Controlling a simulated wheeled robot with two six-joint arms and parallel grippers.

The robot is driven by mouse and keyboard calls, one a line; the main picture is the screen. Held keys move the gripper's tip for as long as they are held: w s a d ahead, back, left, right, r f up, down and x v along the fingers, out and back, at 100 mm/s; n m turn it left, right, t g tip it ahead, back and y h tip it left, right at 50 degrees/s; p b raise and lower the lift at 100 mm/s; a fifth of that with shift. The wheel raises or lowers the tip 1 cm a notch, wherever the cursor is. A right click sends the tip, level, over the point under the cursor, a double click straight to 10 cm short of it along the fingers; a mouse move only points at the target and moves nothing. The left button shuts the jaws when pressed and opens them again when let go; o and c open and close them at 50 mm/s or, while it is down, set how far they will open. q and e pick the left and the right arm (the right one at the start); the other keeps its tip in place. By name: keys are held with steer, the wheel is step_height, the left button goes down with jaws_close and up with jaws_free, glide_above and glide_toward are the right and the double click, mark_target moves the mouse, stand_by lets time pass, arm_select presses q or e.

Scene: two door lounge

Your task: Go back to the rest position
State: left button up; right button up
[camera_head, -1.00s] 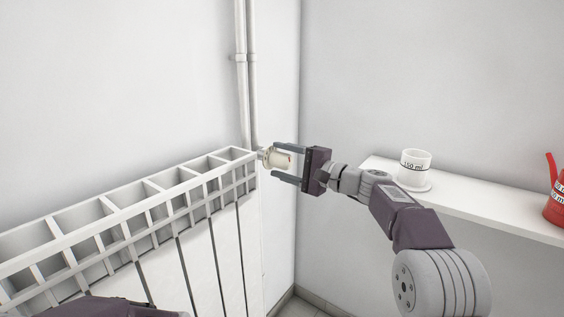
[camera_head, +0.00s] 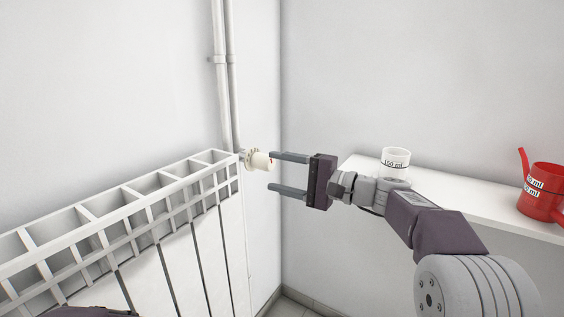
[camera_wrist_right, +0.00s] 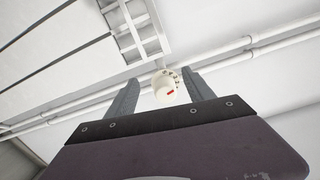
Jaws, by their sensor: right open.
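My right gripper (camera_head: 272,173) is open and empty. Its two fingers point left toward a cream radiator valve knob (camera_head: 261,160), with the fingertips just to the right of it and apart from it. The knob sits at the right end of a white radiator (camera_head: 150,205). A dark part of my left arm shows at the bottom left edge of the head view; its gripper is out of sight.
White pipes (camera_head: 224,85) run up the wall behind the knob. A white shelf (camera_head: 470,203) on the right wall holds a white cup marked 150 ml (camera_head: 395,158) and a red watering can (camera_head: 542,192). My right forearm passes in front of the shelf. The corner floor is clear.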

steer(key=s+a+f+n+g+h, duration=0.1)
steer(key=s+f+g+h, duration=0.2)
steer(key=s+f, duration=0.5)
steer(key=s+a+f+n+g+h, duration=0.1)
steer(key=s+f+g+h, duration=0.2)
steer(key=f, duration=1)
steer(key=s+d+f+n+g+h, duration=0.2)
steer(key=s+d+f+n+h, duration=0.55)
steer(key=s+d+f, duration=0.9)
step_height(320, 180, up, 34)
steer(key=m+h+p, duration=0.1)
steer(key=p, duration=3.3)
steer(key=shift+w+a+m+p, duration=0.15)
steer(key=shift+w+m+p, duration=0.1)
steer(key=shift+m+p, duration=0.15)
